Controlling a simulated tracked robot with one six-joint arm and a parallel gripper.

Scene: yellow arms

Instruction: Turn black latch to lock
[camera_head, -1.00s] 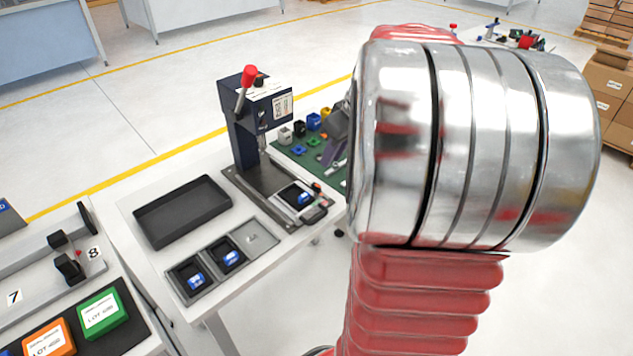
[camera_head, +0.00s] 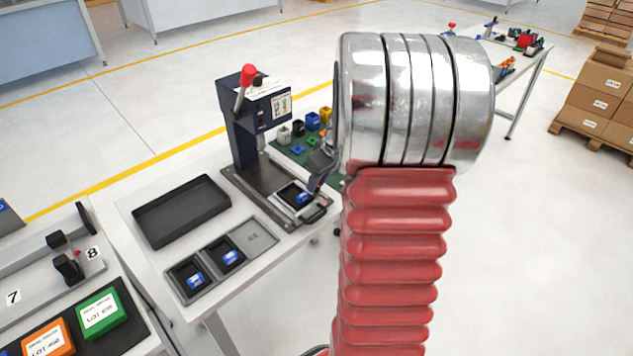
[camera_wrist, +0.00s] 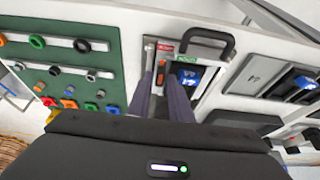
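A small fixture (camera_head: 272,187) on the base of the dark press holds a blue part (camera_head: 303,198); the part also shows in the wrist view (camera_wrist: 188,76). A black U-shaped handle (camera_wrist: 228,42) is on the fixture, beside red and green marks. I cannot make out the black latch clearly; it may be hidden by my fingers. My gripper (camera_wrist: 160,80) points down at the fixture, its two grey-purple fingers apart, tips over the marked edge beside the blue part. In the head view my gripper is partly hidden behind my arm.
The press (camera_head: 255,115) with its red-knobbed lever stands behind the fixture. A green board (camera_wrist: 62,60) with several coloured pieces lies beside it. An empty black tray (camera_head: 182,210) and a grey tray with blue parts (camera_head: 212,268) are on the table's left side.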

